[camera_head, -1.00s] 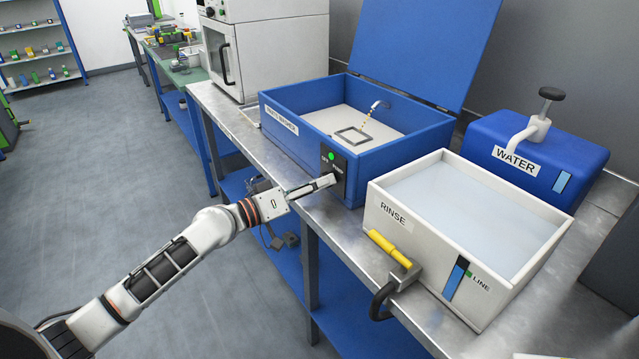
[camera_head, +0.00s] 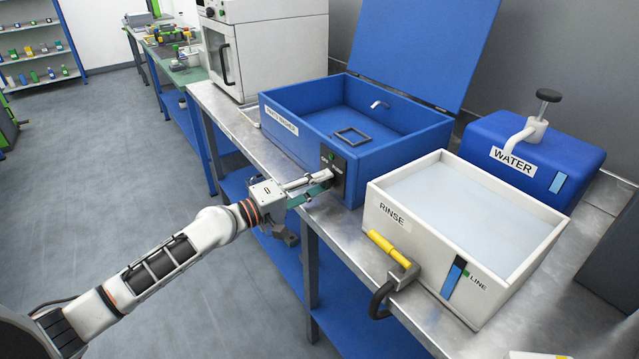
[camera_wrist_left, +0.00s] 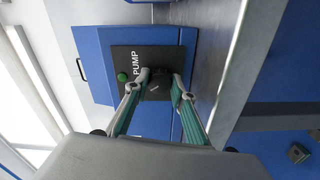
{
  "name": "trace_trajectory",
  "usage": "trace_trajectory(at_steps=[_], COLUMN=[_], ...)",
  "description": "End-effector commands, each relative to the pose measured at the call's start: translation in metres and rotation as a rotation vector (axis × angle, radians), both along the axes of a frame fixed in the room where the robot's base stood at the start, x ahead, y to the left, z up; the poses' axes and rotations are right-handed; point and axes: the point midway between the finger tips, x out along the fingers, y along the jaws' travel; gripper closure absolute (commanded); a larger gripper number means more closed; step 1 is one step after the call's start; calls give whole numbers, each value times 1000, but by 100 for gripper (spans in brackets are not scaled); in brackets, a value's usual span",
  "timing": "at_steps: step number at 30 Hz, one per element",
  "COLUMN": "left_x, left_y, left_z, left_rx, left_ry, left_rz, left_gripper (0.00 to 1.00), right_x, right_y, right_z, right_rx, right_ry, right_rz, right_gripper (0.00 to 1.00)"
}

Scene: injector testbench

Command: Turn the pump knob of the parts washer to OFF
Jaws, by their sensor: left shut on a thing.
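The blue parts washer (camera_head: 395,160) stands on the steel bench with its lid up. Its black pump panel (camera_head: 327,155) is on the front face, and it also shows in the left wrist view (camera_wrist_left: 140,54), lettered PUMP. The green lamp (camera_wrist_left: 122,77) on the panel looks dark green. My left gripper (camera_head: 330,176) reaches the panel from the left. In the left wrist view its fingers (camera_wrist_left: 158,84) are shut on the dark pump knob (camera_wrist_left: 158,88), one on each side. The knob's pointer and position marks cannot be read clearly. My right gripper is not in view.
The white rinse tub (camera_head: 400,240) stands right of the washer, with a yellow-handled tool (camera_head: 390,249) at its front. A blue water container (camera_head: 540,150) is behind. A spout (camera_head: 379,104) and a dark square frame (camera_head: 352,136) are inside the washer.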

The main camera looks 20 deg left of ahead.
Motion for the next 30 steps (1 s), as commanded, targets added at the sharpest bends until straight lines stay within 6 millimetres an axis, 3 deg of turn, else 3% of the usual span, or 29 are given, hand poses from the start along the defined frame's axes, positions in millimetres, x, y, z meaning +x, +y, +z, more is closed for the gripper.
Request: trace_trajectory(at_steps=[15, 16, 18, 30], left_x=[1, 1, 0, -3], left_y=[1, 1, 1, 3], left_z=[1, 1, 1, 0], left_rx=[-17, -17, -17, -15], left_ry=[12, 12, 12, 12], left_rz=[2, 2, 2, 1], left_gripper=[97, 70, 59, 59], right_x=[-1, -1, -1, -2], right_y=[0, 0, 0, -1], right_z=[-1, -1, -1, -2], right_rx=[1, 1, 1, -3], right_ry=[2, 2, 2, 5], right_rz=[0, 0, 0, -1], right_gripper=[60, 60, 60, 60])
